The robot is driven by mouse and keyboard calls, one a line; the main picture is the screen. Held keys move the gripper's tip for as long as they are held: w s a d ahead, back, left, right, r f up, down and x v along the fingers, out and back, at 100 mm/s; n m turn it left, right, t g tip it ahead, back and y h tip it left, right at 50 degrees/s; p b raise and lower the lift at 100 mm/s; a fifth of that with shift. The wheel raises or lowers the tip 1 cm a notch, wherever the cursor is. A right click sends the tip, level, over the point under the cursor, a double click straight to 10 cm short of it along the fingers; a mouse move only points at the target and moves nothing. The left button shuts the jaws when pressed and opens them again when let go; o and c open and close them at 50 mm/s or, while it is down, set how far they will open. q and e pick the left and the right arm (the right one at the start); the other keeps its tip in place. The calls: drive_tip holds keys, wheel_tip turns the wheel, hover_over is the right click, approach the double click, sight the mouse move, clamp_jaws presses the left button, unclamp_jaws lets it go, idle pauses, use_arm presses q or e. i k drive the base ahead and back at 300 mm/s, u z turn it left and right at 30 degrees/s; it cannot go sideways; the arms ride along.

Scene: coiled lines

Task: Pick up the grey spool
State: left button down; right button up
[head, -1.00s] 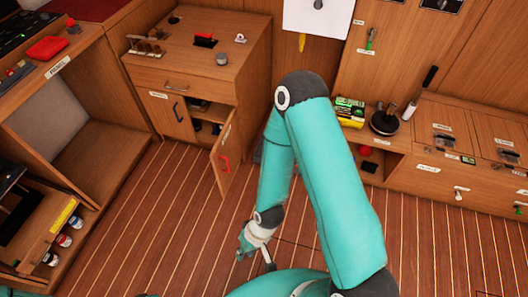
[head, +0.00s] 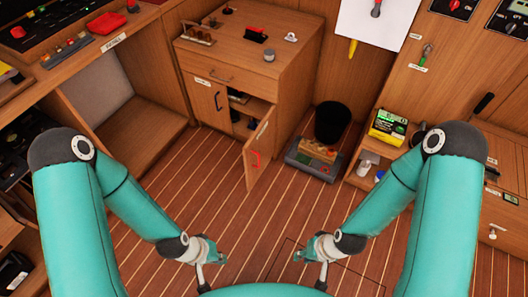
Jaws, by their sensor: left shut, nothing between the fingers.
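A small grey cylinder, which looks like the grey spool (head: 269,55), stands on top of the wooden cabinet (head: 225,58) at the upper middle, near the front right corner. My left gripper (head: 211,270) is shut and empty, low over the floor in front of the cabinet, well apart from the spool. My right gripper (head: 310,268) hangs low to the right of it, also far from the spool. It is too small to tell whether its fingers are open.
The cabinet top also holds a red-and-black item (head: 257,34), a white fitting (head: 291,37) and a rack (head: 198,36). A cabinet door (head: 258,155) with a red handle stands open. A black bin (head: 332,122) stands to its right. The floor between is clear.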

sight(269, 54)
drive_tip(key=z, duration=0.1)
drive_tip(key=i, duration=1)
drive_tip(key=u, duration=0.1)
